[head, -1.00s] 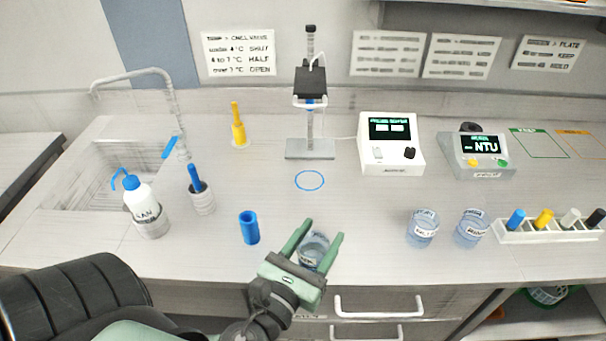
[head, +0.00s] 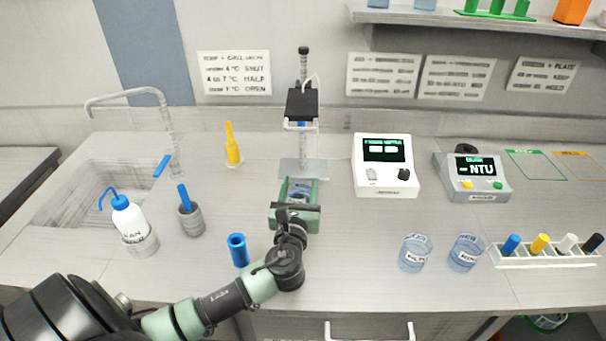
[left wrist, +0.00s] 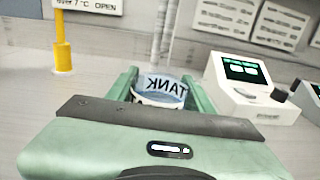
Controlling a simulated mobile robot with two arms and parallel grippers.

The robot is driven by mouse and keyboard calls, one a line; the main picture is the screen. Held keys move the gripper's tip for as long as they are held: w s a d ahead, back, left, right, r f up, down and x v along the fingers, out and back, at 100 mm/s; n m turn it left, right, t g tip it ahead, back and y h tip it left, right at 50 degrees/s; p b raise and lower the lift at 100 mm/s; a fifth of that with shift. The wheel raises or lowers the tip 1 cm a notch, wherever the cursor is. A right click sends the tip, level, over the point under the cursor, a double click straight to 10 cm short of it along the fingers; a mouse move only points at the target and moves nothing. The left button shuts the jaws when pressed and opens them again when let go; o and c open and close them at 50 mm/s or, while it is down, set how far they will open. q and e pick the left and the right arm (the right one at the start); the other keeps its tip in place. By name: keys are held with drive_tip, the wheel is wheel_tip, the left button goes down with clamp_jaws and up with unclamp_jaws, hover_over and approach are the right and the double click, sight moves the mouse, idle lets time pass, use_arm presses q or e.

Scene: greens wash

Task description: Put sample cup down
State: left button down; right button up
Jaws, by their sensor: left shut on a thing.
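My left gripper (head: 299,186) is shut on a clear sample cup (head: 299,195), in front of the stand with the black clamp (head: 302,103). The cup looks upright. I cannot tell whether its base touches the bench. The blue ring on the bench is hidden behind the gripper. My right gripper is not in view.
Two labelled cups (head: 415,253) (head: 465,252) stand at right, beside a rack (head: 545,256) of coloured pieces. A white meter (head: 386,165) and a grey NTU meter (head: 472,177) stand behind. A blue cylinder (head: 238,250) is left of my arm. The bench between gripper and cups is clear.

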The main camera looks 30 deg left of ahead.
sight(299, 201)
use_arm(q)
drive_tip(key=x, duration=0.6)
drive_tip(key=shift+f, duration=0.75)
drive_tip(key=shift+f, duration=0.1)
drive_tip(key=c, duration=0.6)
unclamp_jaws()
drive_tip(key=b+v, duration=0.1)
drive_tip(key=v, duration=1.1)
